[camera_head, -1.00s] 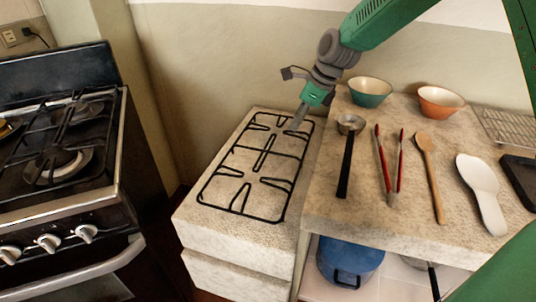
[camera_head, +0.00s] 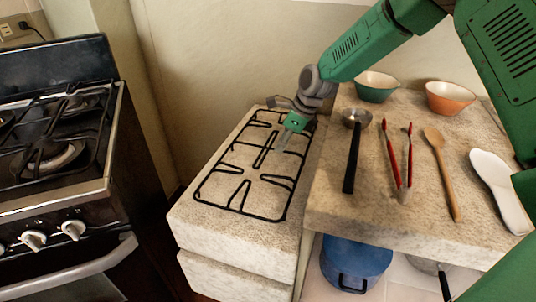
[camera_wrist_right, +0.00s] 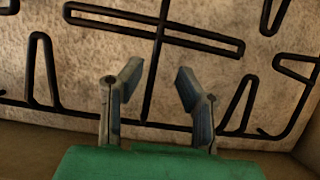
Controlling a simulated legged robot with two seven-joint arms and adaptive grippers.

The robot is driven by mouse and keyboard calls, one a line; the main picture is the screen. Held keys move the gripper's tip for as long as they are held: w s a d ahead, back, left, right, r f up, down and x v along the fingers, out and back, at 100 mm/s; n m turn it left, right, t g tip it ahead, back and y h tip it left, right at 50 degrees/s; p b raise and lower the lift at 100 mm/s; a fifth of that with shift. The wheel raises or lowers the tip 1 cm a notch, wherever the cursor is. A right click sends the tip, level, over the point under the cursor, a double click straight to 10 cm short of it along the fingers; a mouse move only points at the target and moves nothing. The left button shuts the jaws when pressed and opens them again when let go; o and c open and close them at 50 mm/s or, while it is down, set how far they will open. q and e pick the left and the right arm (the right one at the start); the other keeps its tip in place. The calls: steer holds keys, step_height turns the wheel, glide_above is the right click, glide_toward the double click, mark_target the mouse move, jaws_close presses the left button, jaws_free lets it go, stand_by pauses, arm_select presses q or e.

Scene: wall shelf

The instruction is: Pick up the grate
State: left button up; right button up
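The grate (camera_head: 243,182) is a black wire frame with inward prongs. It lies flat on the left stone block in the head view. My right gripper (camera_head: 286,141) is over the far right part of the grate. In the right wrist view the grate (camera_wrist_right: 157,60) fills the upper part, and my right gripper (camera_wrist_right: 154,75) is open, with a gap between its fingertips. A grate bar shows between the two fingers, and I cannot tell if they touch it. My left gripper is not in view.
A stove (camera_head: 60,160) stands at the left. On the right counter (camera_head: 330,205) lie a ladle (camera_head: 352,155), red tongs (camera_head: 400,165), a wooden spoon (camera_head: 440,170) and a white spoon rest (camera_head: 497,185). Green (camera_head: 375,90) and orange (camera_head: 449,100) bowls stand behind. A blue pot (camera_head: 352,262) sits below.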

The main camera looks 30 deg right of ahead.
mark_target(267, 153)
steer(key=a+f, duration=0.1)
steer(key=w+a+f, duration=0.1)
steer(key=f, duration=0.1)
steer(key=shift+f+b, duration=0.1)
steer(key=shift+b, duration=0.3)
steer(key=shift+d, duration=0.1)
steer(key=shift+d, duration=0.1)
steer(key=c, duration=0.7)
steer(key=shift+d, duration=0.1)
steer(key=shift+w+r, duration=0.15)
steer(key=shift+r, duration=0.05)
